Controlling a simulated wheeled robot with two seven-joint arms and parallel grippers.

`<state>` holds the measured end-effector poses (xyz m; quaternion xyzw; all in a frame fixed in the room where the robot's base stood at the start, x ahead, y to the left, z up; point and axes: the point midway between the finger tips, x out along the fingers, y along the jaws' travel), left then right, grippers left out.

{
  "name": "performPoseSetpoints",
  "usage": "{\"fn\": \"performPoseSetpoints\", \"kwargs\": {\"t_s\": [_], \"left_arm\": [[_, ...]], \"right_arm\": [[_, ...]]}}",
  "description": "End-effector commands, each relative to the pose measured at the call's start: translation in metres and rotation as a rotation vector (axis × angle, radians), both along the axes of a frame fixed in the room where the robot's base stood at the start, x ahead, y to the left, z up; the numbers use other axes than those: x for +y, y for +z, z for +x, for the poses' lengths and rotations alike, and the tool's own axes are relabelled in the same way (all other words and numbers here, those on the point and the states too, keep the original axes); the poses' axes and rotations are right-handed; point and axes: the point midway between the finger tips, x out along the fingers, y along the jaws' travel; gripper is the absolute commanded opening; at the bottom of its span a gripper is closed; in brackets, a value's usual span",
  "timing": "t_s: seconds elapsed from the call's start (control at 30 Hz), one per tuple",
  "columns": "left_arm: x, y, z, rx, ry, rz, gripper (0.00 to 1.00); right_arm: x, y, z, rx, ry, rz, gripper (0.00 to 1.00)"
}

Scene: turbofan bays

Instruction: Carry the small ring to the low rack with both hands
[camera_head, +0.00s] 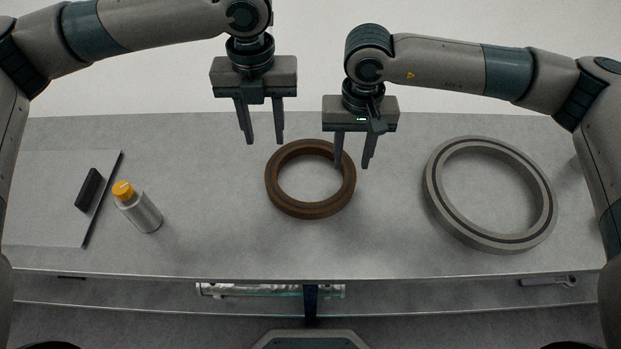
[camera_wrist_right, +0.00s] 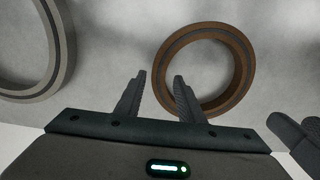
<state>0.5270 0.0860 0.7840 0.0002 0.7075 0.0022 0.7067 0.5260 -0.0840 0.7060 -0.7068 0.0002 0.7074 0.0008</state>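The small ring (camera_head: 286,202) is brown and lies flat on the middle of the table. It also shows in the right wrist view (camera_wrist_right: 243,62). My left gripper (camera_head: 265,142) is open and empty, beyond the ring's far left side. My right gripper (camera_head: 351,166) is open and appears above the ring's right side, its left finger overlapping the rim in the head view. I cannot tell whether a finger touches the ring. The low rack is not clearly identifiable.
A larger grey ring (camera_head: 437,205) lies on the table (camera_head: 370,245) at the right. A silver bottle with an orange cap (camera_head: 145,214) stands at the left, beside a pale panel (camera_head: 45,215) with a black block (camera_head: 89,189). A shelf (camera_head: 160,309) below the front edge holds small items.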

Motion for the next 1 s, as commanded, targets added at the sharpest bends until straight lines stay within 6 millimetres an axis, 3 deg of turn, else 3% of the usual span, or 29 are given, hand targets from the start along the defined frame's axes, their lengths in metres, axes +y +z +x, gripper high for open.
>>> {"fn": "performPoseSetpoints", "kwargs": {"t_s": [0.2,0.4,0.6,1.0], "left_arm": [[0.0,0.0,0.0,0.0,0.0,0.0,0.35],[0.0,0.0,0.0,0.0,0.0,0.0,0.35],[0.0,0.0,0.0,0.0,0.0,0.0,0.35],[0.0,0.0,0.0,0.0,0.0,0.0,0.35]], "right_arm": [[0.0,0.04,0.001,-0.003,0.001,0.0,0.35],[0.0,0.066,0.0,-0.002,0.001,-0.001,0.35],[0.0,0.075,0.0,-0.001,0.001,-0.001,0.35],[0.0,0.075,0.0,0.0,0.001,-0.001,0.35]]}}
